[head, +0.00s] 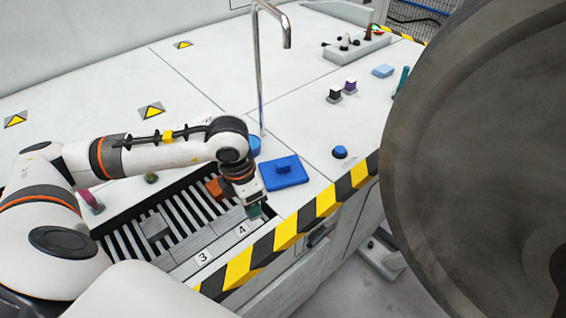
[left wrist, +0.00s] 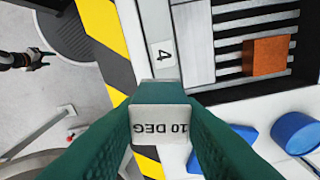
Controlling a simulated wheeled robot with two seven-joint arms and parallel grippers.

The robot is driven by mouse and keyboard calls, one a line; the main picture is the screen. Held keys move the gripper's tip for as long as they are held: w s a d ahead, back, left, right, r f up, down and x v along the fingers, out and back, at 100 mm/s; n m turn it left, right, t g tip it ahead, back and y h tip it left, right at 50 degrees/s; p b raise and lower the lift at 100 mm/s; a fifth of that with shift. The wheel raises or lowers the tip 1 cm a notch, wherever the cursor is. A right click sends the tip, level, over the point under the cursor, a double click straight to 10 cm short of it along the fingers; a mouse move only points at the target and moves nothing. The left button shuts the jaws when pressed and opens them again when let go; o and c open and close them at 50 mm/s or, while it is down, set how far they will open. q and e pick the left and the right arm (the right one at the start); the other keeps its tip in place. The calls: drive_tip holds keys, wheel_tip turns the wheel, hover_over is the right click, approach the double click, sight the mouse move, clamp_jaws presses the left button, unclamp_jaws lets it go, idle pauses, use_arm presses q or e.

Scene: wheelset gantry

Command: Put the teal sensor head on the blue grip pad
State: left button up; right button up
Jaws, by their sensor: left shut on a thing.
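My left gripper (head: 257,213) is over the front edge of the bench, beside the slotted tray. Its green fingers are shut on the teal sensor head (left wrist: 160,93), which has a pale face marked "10 DEG" (left wrist: 160,124). In the head view the gripper mostly hides the sensor head. The blue grip pad (head: 295,180), a flat plate with a raised block, lies just right of the gripper, apart from it. In the left wrist view the fingers hide most of the pad. My right gripper (left wrist: 36,60) shows small at the upper left of the left wrist view; its jaws are unclear.
The slotted tray (head: 160,209) holds an orange block (head: 215,188) and tiles marked 3 and 4. A blue cylinder (head: 254,146) and a tall metal pipe (head: 258,75) stand behind. A round blue knob (head: 340,152) is right. A huge grey wheel (head: 480,150) blocks the right side.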

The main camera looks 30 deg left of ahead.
use_arm(q)
drive_tip(key=n, duration=0.2)
drive_tip(key=a+n, duration=0.1)
drive_tip(key=n, duration=0.1)
drive_tip(key=shift+a+y, duration=0.15)
drive_tip(key=shift+y, duration=0.15)
drive_tip(key=a+n, duration=0.1)
drive_tip(key=n, duration=0.3)
drive_tip(key=n+y+p, duration=0.1)
drive_tip(key=n+p, duration=0.3)
drive_tip(key=n, duration=0.4)
approach(290, 176)
drive_tip(key=shift+w+a+f, duration=0.15)
drive_tip(key=shift+f, duration=0.1)
drive_tip(key=shift+w, duration=0.25)
drive_tip(key=shift+f, duration=0.2)
wheel_tip(290, 176, down, 3)
drive_tip(key=shift+f, duration=0.25)
drive_tip(key=o, duration=1)
use_arm(e)
drive_tip(key=r, duration=0.4)
drive_tip(key=shift+s+d, duration=0.1)
drive_tip(key=shift+s, duration=0.25)
